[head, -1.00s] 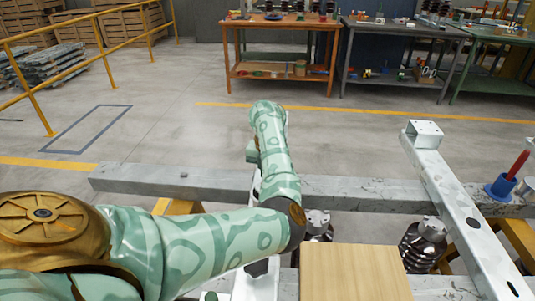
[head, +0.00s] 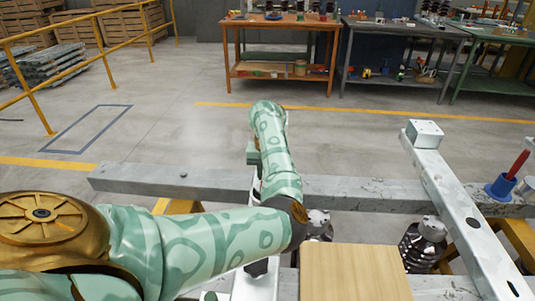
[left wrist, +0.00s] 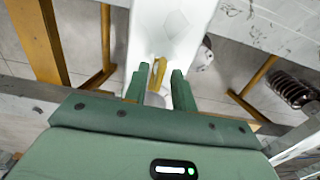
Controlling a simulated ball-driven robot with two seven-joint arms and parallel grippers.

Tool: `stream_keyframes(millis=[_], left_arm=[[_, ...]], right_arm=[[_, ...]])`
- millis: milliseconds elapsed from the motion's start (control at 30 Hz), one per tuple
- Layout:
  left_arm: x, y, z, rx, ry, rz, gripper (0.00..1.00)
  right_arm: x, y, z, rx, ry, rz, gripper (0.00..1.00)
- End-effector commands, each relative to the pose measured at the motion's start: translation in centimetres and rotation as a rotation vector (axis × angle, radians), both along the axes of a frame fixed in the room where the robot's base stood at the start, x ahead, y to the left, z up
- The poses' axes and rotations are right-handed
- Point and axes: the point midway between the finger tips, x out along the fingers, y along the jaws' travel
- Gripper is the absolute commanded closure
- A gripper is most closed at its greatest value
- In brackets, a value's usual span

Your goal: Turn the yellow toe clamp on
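The yellow toe clamp shows in the left wrist view as a short yellow bar (left wrist: 158,72) at the white beam (left wrist: 168,30). My left gripper (left wrist: 158,88) is open, with its two green fingers on either side of the bar. Gaps show between the bar and both fingers. I cannot tell whether either finger touches it. In the head view the clamp is hidden behind my left arm, and the fingers cannot be made out. My right gripper is in neither view.
A grey beam (head: 130,180) runs across the front, and a white beam (head: 450,195) stands at the right. Open floor lies beyond.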

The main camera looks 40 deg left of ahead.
Motion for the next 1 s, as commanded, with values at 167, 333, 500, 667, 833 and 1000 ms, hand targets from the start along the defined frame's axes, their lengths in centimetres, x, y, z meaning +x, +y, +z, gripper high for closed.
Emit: stream_keyframes(millis=[167, 333, 500, 667, 833, 1000], left_arm=[[0.0, 0.0, 0.0, 0.001, 0.001, -0.001, 0.71], [0.0, 0.0, 0.5, 0.001, -0.002, -0.002, 0.71], [0.0, 0.0, 3.6, 0.002, -0.006, -0.002, 0.71], [0.1, 0.0, 8.2, 0.001, -0.009, -0.002, 0.71], [0.1, 0.0, 12.6, 0.000, -0.006, -0.001, 0.71], [0.0, 0.0, 15.3, 0.001, -0.002, -0.002, 0.71]], right_arm=[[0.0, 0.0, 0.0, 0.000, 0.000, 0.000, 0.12], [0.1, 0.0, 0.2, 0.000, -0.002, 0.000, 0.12], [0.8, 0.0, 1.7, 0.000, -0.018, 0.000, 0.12], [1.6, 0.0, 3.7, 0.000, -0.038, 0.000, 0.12], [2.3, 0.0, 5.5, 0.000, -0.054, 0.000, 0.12], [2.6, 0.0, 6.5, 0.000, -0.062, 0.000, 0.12]])
